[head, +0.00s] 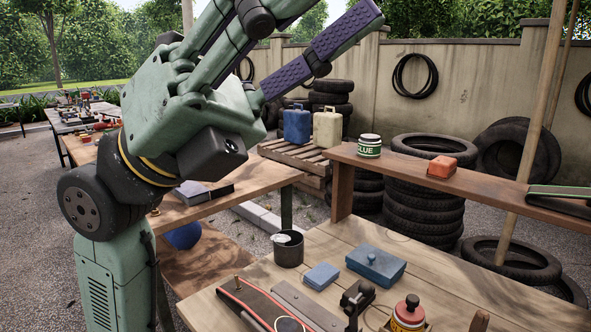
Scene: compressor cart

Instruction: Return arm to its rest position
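My gripper (318,22) is raised high in the head view, pointing up and to the right, and part of it runs out of the top edge. Its purple-padded fingers are apart, with trees showing through the gap, and I see nothing held between them. My green arm with its dark joint fills the left of the view. The gripper is in the air, above and left of the wooden workbench (225,310), and looks clear of everything on it.
The bench holds a dark cup (288,252), a blue box (376,265), a smaller blue block (322,276) and a red-topped bottle (408,315). A raised shelf (345,155) carries a glue jar (369,146) and a red block (442,167). Tires (425,205) stand behind; a wooden pole (535,125) rises at right.

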